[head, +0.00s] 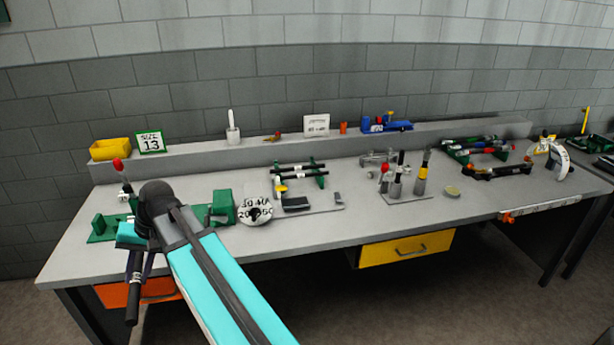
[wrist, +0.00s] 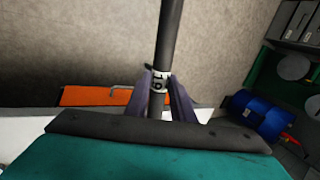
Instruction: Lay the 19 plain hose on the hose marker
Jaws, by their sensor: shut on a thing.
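My gripper (head: 140,262) is at the left front of the workbench, in front of its edge. It is shut on a black hose (head: 133,288), which hangs steeply down in the head view. In the wrist view the hose (wrist: 170,35) runs up between the fingers of my gripper (wrist: 158,82). A pale band with a dark mark sits on the hose at the fingertips; its number is not readable. A green fixture (head: 103,228) stands on the bench behind my gripper, partly hidden by my arm. I cannot tell which device is the hose marker.
The bench (head: 320,228) has an orange drawer (head: 110,295) and a yellow drawer (head: 405,250). A white numbered dial (head: 250,217), a green rack of black hoses (head: 318,168) and upright tools (head: 396,185) stand on it. A "SIZE 13" sign (head: 150,142) is behind.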

